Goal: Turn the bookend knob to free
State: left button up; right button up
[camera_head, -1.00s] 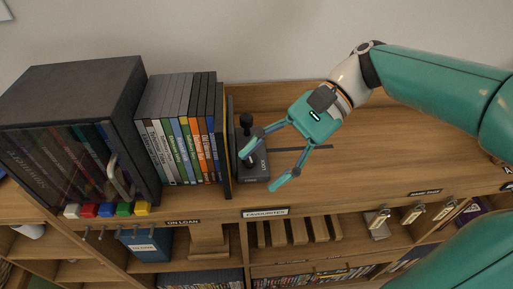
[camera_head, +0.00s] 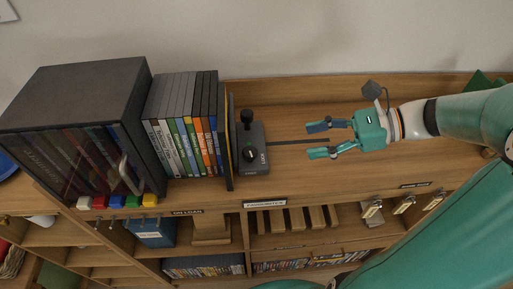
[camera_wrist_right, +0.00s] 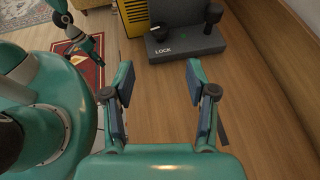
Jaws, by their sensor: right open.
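The bookend (camera_head: 254,160) is a dark grey block against the right end of the DVD row, with LOCK on its near right part. A black knob (camera_head: 247,117) stands up at its back; it also shows in the wrist view (camera_wrist_right: 214,13). A smaller dark round part (camera_wrist_right: 159,29) sits above the LOCK lettering. I cannot tell which setting the knob is at. My right gripper (camera_head: 313,140) is open and empty, right of the bookend and apart from it, with its fingers pointing left toward it. A teal arm with dark gripper parts (camera_wrist_right: 84,43), apparently my left, shows in the wrist view; its jaws are unclear.
DVDs (camera_head: 183,130) stand upright between the bookend and a dark glass-fronted cabinet (camera_head: 75,130). A dark slot (camera_head: 290,142) runs along the wooden shelf top right of the bookend. The shelf top behind my right gripper is clear.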

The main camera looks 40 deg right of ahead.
aim_at(253, 152)
jog(key=x, duration=1.3)
jog(key=shift+w+a+f, duration=0.1)
jog(key=shift+a+f, duration=0.1)
grip_shut()
jog(key=shift+f+m+t+h+b, duration=0.1)
jog(key=shift+m+t+h+b, duration=0.2)
jog(key=shift+m+h+b, duration=0.1)
jog(key=shift+a+m+t+h+b, duration=0.1)
jog(key=shift+m+t+h+b, duration=0.45)
jog(key=shift+m+t+h, duration=0.2)
grip_release()
